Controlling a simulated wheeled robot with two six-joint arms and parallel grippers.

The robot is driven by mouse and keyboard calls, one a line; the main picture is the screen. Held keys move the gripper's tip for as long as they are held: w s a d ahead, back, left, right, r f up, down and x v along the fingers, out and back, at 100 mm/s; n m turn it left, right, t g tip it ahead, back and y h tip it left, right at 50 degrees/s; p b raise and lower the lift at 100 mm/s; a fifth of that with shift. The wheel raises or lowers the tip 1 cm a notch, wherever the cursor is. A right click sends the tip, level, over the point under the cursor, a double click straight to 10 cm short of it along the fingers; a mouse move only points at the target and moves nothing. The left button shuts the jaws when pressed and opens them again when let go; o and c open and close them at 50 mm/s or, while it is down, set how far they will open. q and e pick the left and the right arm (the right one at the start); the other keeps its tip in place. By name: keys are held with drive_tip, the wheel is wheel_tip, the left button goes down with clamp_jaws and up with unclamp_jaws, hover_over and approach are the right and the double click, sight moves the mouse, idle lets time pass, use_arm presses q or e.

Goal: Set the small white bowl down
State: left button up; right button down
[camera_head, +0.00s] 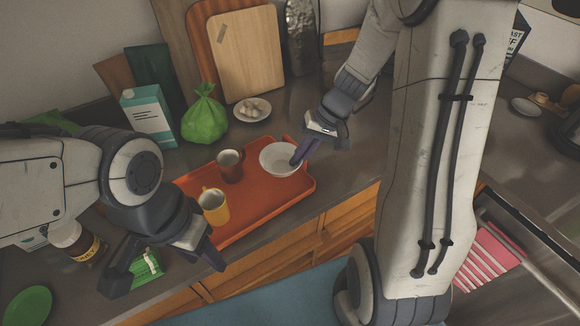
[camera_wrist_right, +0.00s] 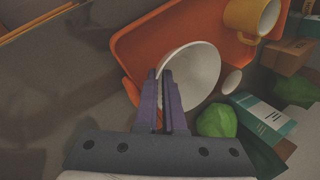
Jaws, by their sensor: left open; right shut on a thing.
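The small white bowl (camera_head: 274,161) is over the far right end of the orange-red tray (camera_head: 258,212), upright or nearly so. Whether its base touches the tray I cannot tell. My right gripper (camera_head: 299,158) is shut on the bowl's right rim. In the right wrist view the fingers (camera_wrist_right: 166,98) pinch the edge of the bowl (camera_wrist_right: 198,75), with the tray (camera_wrist_right: 140,48) behind it. My left gripper (camera_head: 168,272) is open and empty at the front left, near the tray's left end.
A brown mug (camera_head: 230,168) and a yellow mug (camera_head: 214,207) stand on the tray left of the bowl. Behind are a green bag (camera_head: 205,118), a carton (camera_head: 149,118), a small dish (camera_head: 252,109) and cutting boards (camera_head: 247,55). A jar (camera_head: 76,240) and green-white packet (camera_head: 147,266) are by my left gripper.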

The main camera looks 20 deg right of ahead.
sight(285, 181)
drive_tip(key=shift+w+a+f, duration=0.4)
drive_tip(key=shift+a+f, duration=0.1)
drive_tip(key=shift+a, duration=0.2)
drive_tip(key=shift+f, duration=2)
drive_tip(key=shift+f, duration=0.25)
drive_tip(key=c, duration=1)
unclamp_jaws()
drive_tip(key=shift+r, duration=0.1)
drive_tip(key=shift+r, duration=0.1)
